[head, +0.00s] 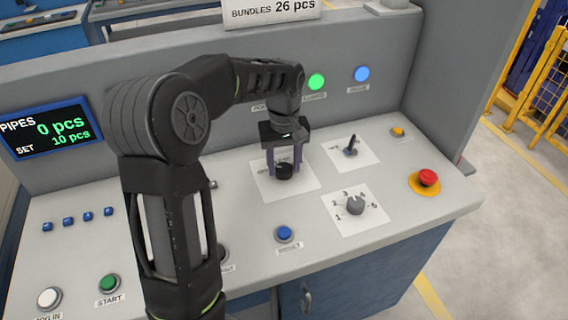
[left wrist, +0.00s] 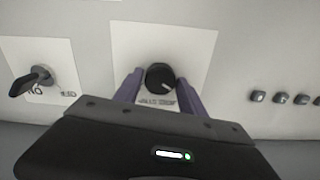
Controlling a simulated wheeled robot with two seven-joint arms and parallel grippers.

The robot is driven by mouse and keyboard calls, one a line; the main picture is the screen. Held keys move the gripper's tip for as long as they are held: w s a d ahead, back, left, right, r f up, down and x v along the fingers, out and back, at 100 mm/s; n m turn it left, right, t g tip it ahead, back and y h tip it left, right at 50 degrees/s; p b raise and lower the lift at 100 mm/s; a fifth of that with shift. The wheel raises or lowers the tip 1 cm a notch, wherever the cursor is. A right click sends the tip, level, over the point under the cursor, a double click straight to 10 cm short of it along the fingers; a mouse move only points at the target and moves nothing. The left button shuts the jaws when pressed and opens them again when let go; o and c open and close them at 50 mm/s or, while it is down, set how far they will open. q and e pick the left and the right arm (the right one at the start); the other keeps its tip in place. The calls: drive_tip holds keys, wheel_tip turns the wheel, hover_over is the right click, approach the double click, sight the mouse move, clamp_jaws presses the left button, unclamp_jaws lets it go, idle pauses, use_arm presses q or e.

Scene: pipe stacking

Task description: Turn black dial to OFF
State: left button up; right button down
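The black dial (head: 284,172) sits on a white label plate (head: 262,186) on the sloping console. In the left wrist view the black dial (left wrist: 160,77) shows a white pointer line toward the picture's lower right. The lettering around it is partly hidden and unreadable. My left gripper (head: 284,168) points down over the dial, one purple finger on each side. In the left wrist view the left gripper's fingers (left wrist: 159,88) straddle the dial with small gaps, so it looks open, not clamped. My right gripper is not in view.
A black lever switch (head: 351,148) stands to the right, with a grey numbered knob (head: 355,205) nearer the front. A red emergency button (head: 428,178) is at the right edge. A blue button (head: 284,233) is in front. A PIPES display (head: 45,130) is on the left.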

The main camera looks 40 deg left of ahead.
sight(284, 167)
use_arm(q)
drive_tip(key=shift+o, duration=1.4)
drive_tip(key=shift+r, duration=3.9)
